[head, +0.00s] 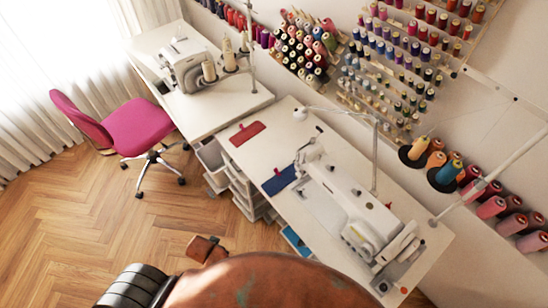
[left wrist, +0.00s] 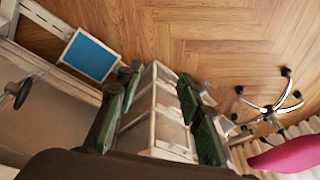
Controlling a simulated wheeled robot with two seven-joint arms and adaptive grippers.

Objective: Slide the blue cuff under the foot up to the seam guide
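The blue cuff (head: 279,181) lies flat on the white sewing table (head: 340,255), by its front edge and just left of the needle end of the white sewing machine (head: 350,207). The foot and seam guide are too small to make out in the head view. The left wrist view shows my left gripper (left wrist: 157,78) with its dark green fingers spread apart, nothing between them. It points down past the table front toward the drawers and floor, and the cuff is not in that view. My right gripper is in neither view.
A red cuff (head: 247,133) lies farther back on the table. White drawers (head: 240,185) stand under it; a blue pedal (left wrist: 91,55) is near the floor. A pink chair (head: 138,127) stands at left.

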